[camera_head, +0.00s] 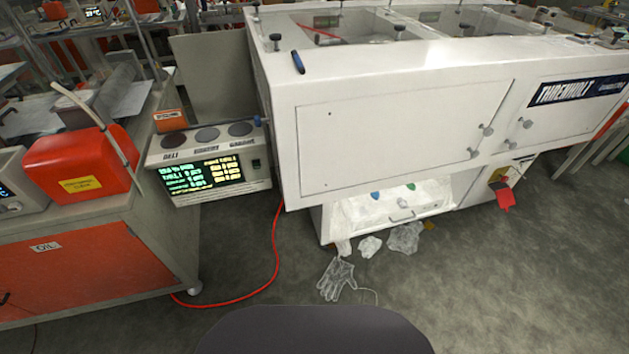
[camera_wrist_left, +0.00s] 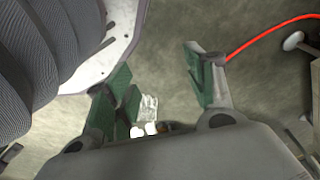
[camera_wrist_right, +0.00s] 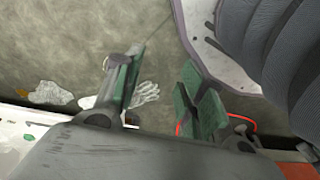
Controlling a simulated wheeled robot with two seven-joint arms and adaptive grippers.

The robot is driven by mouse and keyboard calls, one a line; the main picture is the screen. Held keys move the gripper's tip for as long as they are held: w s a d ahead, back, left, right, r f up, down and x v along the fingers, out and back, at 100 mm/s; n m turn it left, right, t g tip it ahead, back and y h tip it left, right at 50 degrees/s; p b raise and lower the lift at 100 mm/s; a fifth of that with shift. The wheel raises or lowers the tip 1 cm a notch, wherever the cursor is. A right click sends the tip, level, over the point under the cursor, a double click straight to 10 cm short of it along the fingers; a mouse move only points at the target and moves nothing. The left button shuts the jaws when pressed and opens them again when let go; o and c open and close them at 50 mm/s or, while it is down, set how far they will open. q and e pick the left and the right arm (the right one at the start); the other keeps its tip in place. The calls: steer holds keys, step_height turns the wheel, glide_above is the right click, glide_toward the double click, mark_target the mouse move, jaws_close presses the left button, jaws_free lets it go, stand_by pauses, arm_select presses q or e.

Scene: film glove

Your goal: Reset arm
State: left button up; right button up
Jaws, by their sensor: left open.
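My right gripper (camera_wrist_right: 160,88) is also open and looks empty over the floor. Neither gripper shows in the head view. A clear film glove (camera_head: 338,279) lies flat on the floor below the white machine, fingers spread. It also shows in the right wrist view (camera_wrist_right: 146,93), partly hidden behind a finger. A pale crumpled piece (camera_wrist_left: 148,107) lies on the floor beyond the left gripper; I cannot tell if it is the same glove.
The white machine (camera_head: 395,131) has an open lower bay with crumpled film (camera_head: 404,238) on the floor before it. A red hose (camera_head: 276,245) runs along the floor. A bench with an orange panel (camera_head: 80,275) stands at the left.

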arm_select(q)
steer(key=s+a+r+p, duration=0.1)
steer(key=s+a+p, duration=0.2)
steer(key=s+p, duration=0.5)
steer(key=s+a+r+p, duration=0.1)
steer(key=s+a+p, duration=0.1)
steer(key=s+p, duration=0.7)
steer(key=shift+s+a+r+g+y, duration=0.2)
steer(key=shift+a+r+g+y, duration=0.1)
steer(key=shift+a+r, duration=0.1)
arm_select(e)
steer(key=s+d+r, duration=0.1)
steer(key=s+d, duration=0.2)
steer(key=s, duration=0.5)
steer(key=s+d+r, duration=0.1)
steer(key=s+d, duration=0.1)
steer(key=s, duration=0.7)
steer(key=shift+s+d+r+g+h, duration=0.2)
steer(key=shift+d+r+g+h, duration=0.1)
steer(key=shift+d+r, duration=0.1)
arm_select(q)
steer(key=shift+w, duration=0.2)
arm_select(e)
steer(key=shift+s, duration=0.15)
